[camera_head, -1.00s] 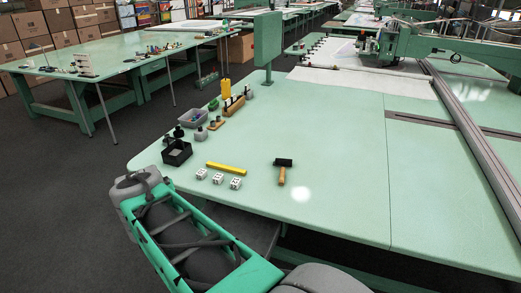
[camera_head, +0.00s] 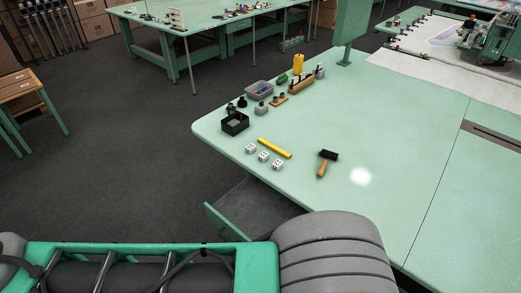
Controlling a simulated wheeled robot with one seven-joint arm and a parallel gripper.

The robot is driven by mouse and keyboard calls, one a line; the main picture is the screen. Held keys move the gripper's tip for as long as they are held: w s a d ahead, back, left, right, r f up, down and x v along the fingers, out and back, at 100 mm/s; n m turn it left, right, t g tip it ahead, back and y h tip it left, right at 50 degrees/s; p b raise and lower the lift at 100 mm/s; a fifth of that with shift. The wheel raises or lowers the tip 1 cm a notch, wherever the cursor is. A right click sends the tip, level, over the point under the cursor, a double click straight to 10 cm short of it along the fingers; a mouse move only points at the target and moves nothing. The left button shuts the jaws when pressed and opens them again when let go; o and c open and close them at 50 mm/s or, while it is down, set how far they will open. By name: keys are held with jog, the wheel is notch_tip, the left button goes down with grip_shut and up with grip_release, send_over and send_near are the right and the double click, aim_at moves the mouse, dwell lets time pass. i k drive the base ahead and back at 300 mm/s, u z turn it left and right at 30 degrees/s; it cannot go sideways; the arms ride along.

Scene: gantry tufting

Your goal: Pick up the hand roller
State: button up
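The hand roller (camera_head: 327,162) lies on the green table (camera_head: 400,105), with a dark cylindrical head and a light wooden handle pointing toward the table's near edge. It lies to the right of the yellow bar and the white cubes, with clear table around it. My green and grey arm crosses the bottom of the view, below the table's near edge. My gripper is outside the picture, so its state does not show.
Near the roller are a yellow bar (camera_head: 274,148), white dotted cubes (camera_head: 264,156), a black open box (camera_head: 235,123) and a grey bin (camera_head: 260,90). A drawer (camera_head: 245,212) stands open under the near edge. Dark floor (camera_head: 120,150) is free at left.

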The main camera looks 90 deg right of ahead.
aim_at(331, 155)
jog(key=u, duration=0.85)
jog(key=k, duration=1.1)
jog(key=z, duration=1.9)
